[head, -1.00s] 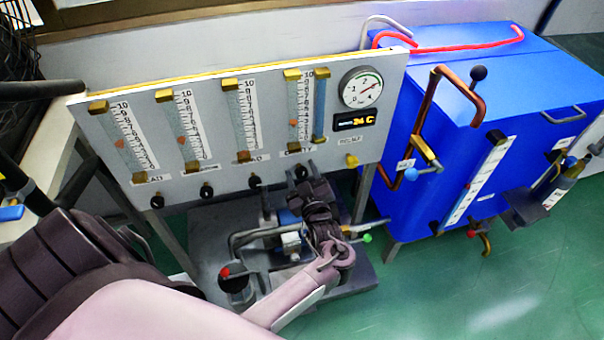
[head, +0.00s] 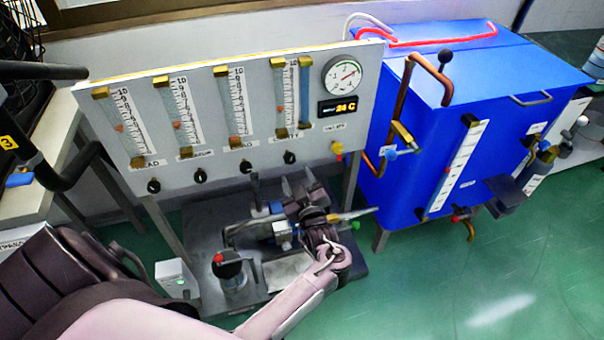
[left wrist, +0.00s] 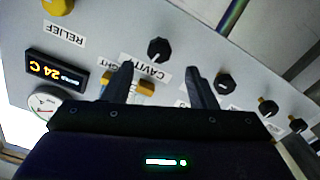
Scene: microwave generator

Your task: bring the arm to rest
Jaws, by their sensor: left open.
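My left arm comes in from the lower left of the head view. My left gripper (head: 300,186) is in front of the lower edge of the grey gauge panel (head: 215,95), above the pump plate. Its two fingers are apart with nothing seen between them. In the left wrist view the open fingers (left wrist: 160,76) point toward the panel, with a black knob (left wrist: 158,49) and the CAVITY label beyond the gap. I cannot tell whether a finger touches the panel. My right gripper is in neither view.
A blue tank (head: 450,130) with copper pipes stands right of the panel. A dark base plate (head: 345,262) with pipes and a red-topped part (head: 230,268) lies below the gripper. A small pale box (head: 177,280) is at lower left. Green floor (head: 480,285) is clear at lower right.

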